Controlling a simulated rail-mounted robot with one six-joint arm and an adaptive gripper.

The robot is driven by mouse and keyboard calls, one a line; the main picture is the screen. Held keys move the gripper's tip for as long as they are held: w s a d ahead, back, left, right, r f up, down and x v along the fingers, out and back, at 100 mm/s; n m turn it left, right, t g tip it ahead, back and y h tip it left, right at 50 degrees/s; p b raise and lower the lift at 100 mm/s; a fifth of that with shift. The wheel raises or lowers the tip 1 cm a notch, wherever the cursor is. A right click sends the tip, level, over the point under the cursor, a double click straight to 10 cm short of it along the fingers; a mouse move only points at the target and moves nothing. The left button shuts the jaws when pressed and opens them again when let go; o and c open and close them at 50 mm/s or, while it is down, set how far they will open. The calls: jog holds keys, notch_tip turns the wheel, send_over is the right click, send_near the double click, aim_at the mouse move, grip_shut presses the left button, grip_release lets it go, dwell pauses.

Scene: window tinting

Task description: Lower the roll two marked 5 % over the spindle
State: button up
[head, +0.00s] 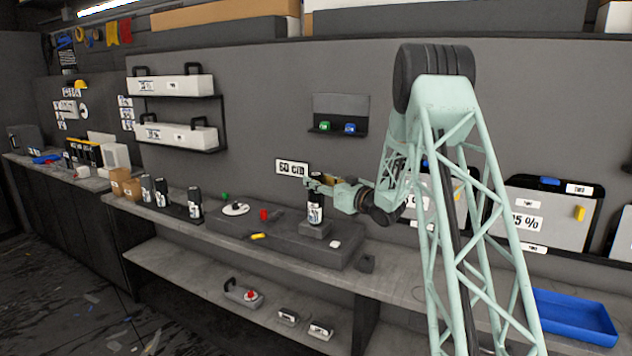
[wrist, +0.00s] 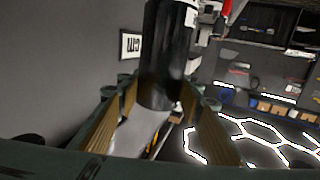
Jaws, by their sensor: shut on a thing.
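My gripper (head: 318,184) is shut on a black roll (head: 315,211) with a white label, its print too small to read. The roll is upright over a small grey block (head: 315,231) on the workbench. In the wrist view the roll (wrist: 165,50) stands between the brown-padded fingers of my gripper (wrist: 158,92). The spindle does not show; the roll may hide it. I cannot tell whether the roll touches the block.
Several similar black rolls (head: 195,203) stand to the left on the bench. A white disc (head: 236,209), a red item (head: 264,214) and a yellow item (head: 258,236) lie nearer. A "50 cm" sign (head: 292,168) is on the wall behind. A blue tray (head: 572,316) is at right.

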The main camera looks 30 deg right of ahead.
jog(key=shift+f, duration=0.15)
dwell(0.4)
dwell(0.4)
jog(key=o, duration=1.4)
jog(key=shift+c, duration=0.2)
jog(key=shift+s, duration=0.1)
jog(key=v, duration=1.2)
